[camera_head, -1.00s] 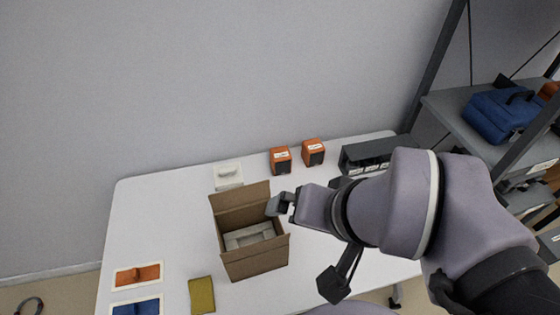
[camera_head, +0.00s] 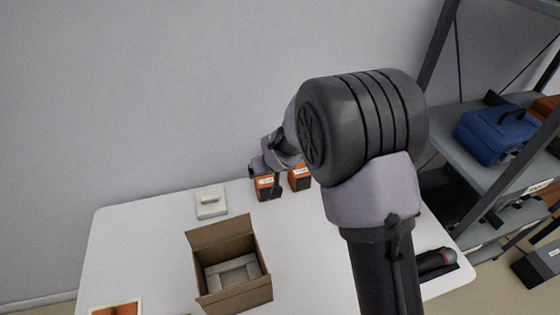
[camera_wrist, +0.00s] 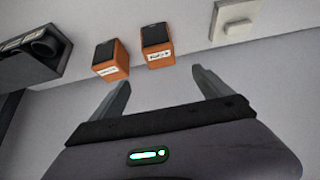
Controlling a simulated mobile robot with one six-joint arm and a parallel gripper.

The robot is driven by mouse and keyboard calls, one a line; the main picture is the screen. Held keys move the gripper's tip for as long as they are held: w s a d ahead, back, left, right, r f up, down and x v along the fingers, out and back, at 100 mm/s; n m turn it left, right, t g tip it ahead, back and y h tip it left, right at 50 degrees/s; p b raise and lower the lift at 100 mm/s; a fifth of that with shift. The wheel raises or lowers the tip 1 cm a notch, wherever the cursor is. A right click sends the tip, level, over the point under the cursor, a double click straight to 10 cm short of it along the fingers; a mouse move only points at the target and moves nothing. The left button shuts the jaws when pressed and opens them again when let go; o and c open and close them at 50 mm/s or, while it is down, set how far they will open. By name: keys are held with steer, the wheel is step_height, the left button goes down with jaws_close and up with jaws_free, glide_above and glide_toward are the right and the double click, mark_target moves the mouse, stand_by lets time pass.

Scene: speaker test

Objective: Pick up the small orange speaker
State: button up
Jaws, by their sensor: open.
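Two small orange speakers with dark faces and white labels stand side by side at the back of the white table. The left speaker (camera_head: 264,188) is partly behind my gripper in the head view; the right speaker (camera_head: 300,180) is partly hidden by my arm. In the wrist view, one speaker (camera_wrist: 157,47) is ahead, between the directions of the two fingers, and the other speaker (camera_wrist: 111,60) is to its left. My gripper (camera_wrist: 162,88) is open and empty, with its fingertips short of both speakers.
An open cardboard box (camera_head: 234,290) with a grey insert stands at the table's front. A white block-like item (camera_head: 211,203) sits left of the speakers. A dark device (camera_wrist: 35,55) lies left in the wrist view. Shelves with a blue bag (camera_head: 493,136) are at right.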

mark_target(265, 181)
steer(key=b+x, duration=0.2)
steer(key=x, duration=0.3)
steer(key=b+x, duration=0.1)
steer(key=x, duration=0.5)
steer(key=s+b+x, duration=0.1)
steer(key=b+x, duration=0.1)
steer(key=x, duration=0.3)
steer(key=shift+w+f+b, duration=0.1)
steer(key=shift+f+b, duration=0.2)
steer(key=shift+f, duration=0.35)
steer(key=shift+w+f, duration=0.2)
steer(key=shift+w, duration=0.05)
steer(key=shift+r, duration=0.1)
jaws_close()
